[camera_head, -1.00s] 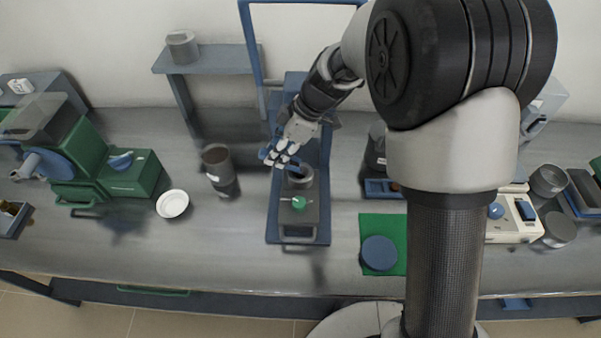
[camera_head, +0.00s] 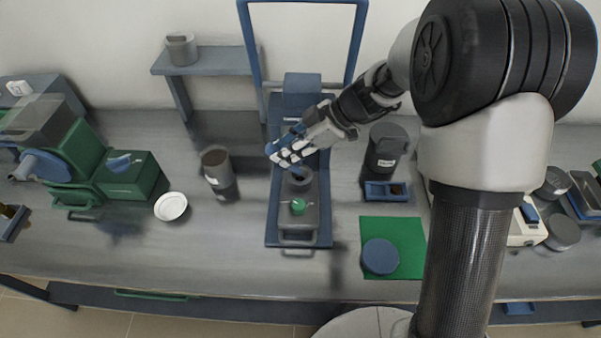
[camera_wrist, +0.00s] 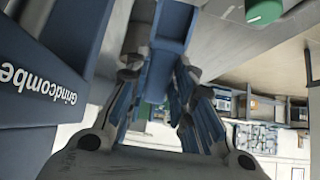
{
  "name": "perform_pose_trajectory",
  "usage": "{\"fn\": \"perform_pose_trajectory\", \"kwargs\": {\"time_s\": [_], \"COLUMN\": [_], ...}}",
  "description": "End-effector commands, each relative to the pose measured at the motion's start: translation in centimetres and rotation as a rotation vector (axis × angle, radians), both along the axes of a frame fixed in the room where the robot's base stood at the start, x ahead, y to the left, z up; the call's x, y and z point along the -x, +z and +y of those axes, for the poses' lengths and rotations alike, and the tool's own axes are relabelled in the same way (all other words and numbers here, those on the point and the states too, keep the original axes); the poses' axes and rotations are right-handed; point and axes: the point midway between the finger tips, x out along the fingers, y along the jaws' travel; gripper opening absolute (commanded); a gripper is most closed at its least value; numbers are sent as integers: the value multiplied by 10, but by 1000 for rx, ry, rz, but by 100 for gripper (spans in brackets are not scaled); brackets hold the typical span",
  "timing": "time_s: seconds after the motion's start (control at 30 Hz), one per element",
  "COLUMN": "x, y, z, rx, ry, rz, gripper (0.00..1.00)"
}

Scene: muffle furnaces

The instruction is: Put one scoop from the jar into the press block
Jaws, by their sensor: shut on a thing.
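The jar (camera_head: 215,160) is an open dark cylinder with brown contents, standing left of the press. The grey press block (camera_head: 298,222), with a round dark-topped part and a green knob (camera_head: 298,206), sits on the blue press base (camera_head: 271,238). My gripper (camera_head: 284,158) is over the press, just behind the block and to the right of the jar. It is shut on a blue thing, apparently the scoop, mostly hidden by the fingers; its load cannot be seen.
The blue press frame (camera_head: 243,45) rises behind. A dark canister (camera_head: 385,152) and small blue tray (camera_head: 388,198) are to the right. A green mat (camera_head: 410,235) bears a blue disc (camera_head: 380,256). A white dish (camera_head: 171,206) lies left, with bare bench around it.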

Motion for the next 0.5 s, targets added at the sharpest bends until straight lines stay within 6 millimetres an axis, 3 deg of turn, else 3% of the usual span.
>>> {"fn": "perform_pose_trajectory", "kwargs": {"time_s": [0.5], "x": [0], "y": [1], "z": [-9], "rx": [-99], "ry": [-5], "rz": [0], "gripper": [0]}}
